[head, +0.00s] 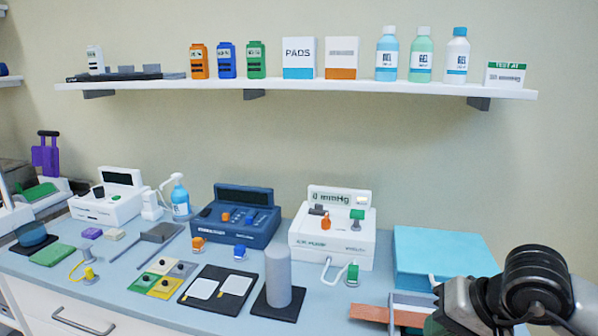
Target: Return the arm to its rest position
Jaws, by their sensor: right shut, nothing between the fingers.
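My right gripper (447,302) is at the lower right, at the end of my grey and black arm. It is shut and empty, in front of the light blue box (446,252). It appears close to a brown strip (368,313) and a pale frame-like item (408,298) at the counter's front; whether it touches them I cannot tell. Its fingertips are hard to make out. My left gripper is not in view.
The counter (150,290) holds a white mmHg device (332,250), a dark blue device (230,226), a grey cylinder (278,275) on a black base, and a black tray with white pads (235,285). A white shelf (330,86) with bottles and boxes runs above.

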